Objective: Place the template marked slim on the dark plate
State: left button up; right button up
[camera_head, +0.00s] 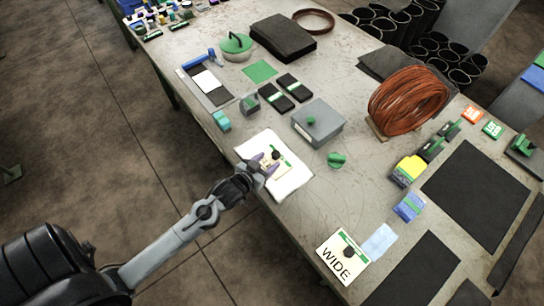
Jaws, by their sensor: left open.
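A white template (292,182) with a green strip and a dark knob lies near the table's front edge. My left gripper (266,167) is open at its knob, with the purple-grey fingertips around or just above it; I cannot tell if they touch. Its marking is covered by the gripper and not readable. A second template (332,265), marked WIDE, with a green strip and dark knob, lies farther right by the edge. Two flat dark plates lie at the right: a large one (478,195) and one nearer the front edge (412,272). My right gripper is not in view.
A grey box (318,123) with a green knob and a green knob-like piece (337,160) stand behind the template. A copper wire coil (408,100), a yellow block (408,170) and a blue block (408,207) stand between there and the large plate. A pale blue sheet (380,241) lies beside the WIDE template.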

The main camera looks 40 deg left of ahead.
pick_arm(q)
jog(key=v, duration=0.6)
jog(key=shift+s+r+p, duration=0.15)
jog(key=shift+s+p, duration=0.2)
jog(key=shift+s+d+r, duration=0.1)
jog(key=shift+s, duration=0.2)
jog(key=s+d+m+g, duration=0.1)
jog(key=s+d+g, duration=0.3)
jog(key=s, duration=0.3)
jog(key=s+d+r+m+g+h, duration=0.1)
jog(key=s+d+g, duration=0.3)
jog(key=s, duration=0.3)
jog(key=shift+r+m+g, duration=0.2)
jog(key=shift+m+g, duration=0.1)
jog(key=shift+g, duration=0.6)
jog(key=shift+w+d, duration=0.1)
jog(key=shift+d, duration=0.05)
notch_tip(320, 180, up, 29)
jog(key=p, duration=2.9)
